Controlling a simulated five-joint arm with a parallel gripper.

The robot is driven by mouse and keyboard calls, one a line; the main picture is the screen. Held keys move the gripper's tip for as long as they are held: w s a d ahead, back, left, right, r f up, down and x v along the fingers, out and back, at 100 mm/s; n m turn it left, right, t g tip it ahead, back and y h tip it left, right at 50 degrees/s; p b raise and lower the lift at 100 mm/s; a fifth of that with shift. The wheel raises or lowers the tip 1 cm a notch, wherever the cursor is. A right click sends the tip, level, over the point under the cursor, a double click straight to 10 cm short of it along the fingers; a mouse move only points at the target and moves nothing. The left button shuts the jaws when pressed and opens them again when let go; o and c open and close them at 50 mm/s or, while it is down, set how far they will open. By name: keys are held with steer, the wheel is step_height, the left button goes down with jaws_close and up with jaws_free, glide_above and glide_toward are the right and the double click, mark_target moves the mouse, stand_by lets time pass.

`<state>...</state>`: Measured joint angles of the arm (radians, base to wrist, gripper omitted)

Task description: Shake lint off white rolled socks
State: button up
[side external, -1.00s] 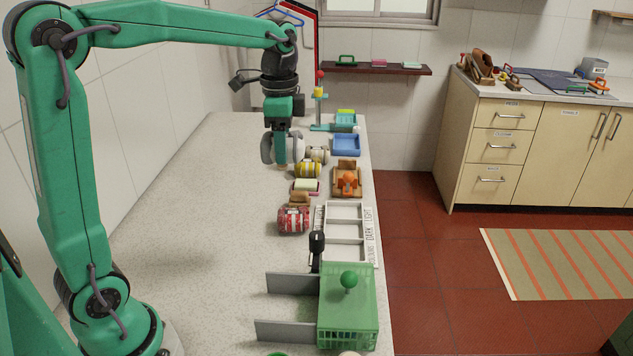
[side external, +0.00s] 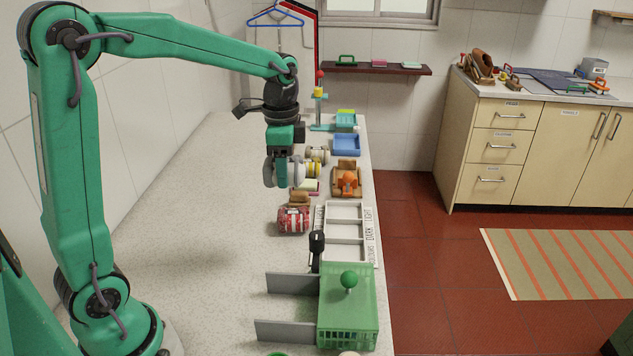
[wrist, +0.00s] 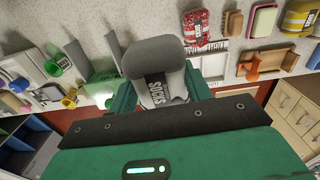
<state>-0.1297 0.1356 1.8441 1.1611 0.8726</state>
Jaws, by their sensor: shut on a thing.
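The pale grey-white rolled socks (wrist: 165,85) carry a dark band lettered "SOCKS" and fill the middle of the wrist view. In the side external view, the socks (side external: 270,173) show on both sides of my fingers. My gripper (side external: 282,180) is shut on them. It holds them over the far part of the counter, in front of the yellow striped roll from this camera. I cannot tell the exact height above the counter. No lint can be made out on the socks at this size.
A red roll (side external: 293,220) and a wooden brush (side external: 299,198) lie nearby. A white compartment tray (side external: 345,228) and green lidded basket (side external: 347,315) stand along the right edge. A blue tray (side external: 346,144) is farther back. The counter's left side (side external: 200,215) is clear.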

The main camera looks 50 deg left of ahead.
step_height(320, 180, up, 7)
steer(key=shift+f, duration=0.1)
step_height(320, 180, down, 11)
steer(key=shift+f, duration=0.1)
step_height(320, 180, up, 11)
steer(key=shift+r, duration=0.15)
step_height(320, 180, down, 11)
steer(key=shift+f, duration=0.1)
stand_by(0.8)
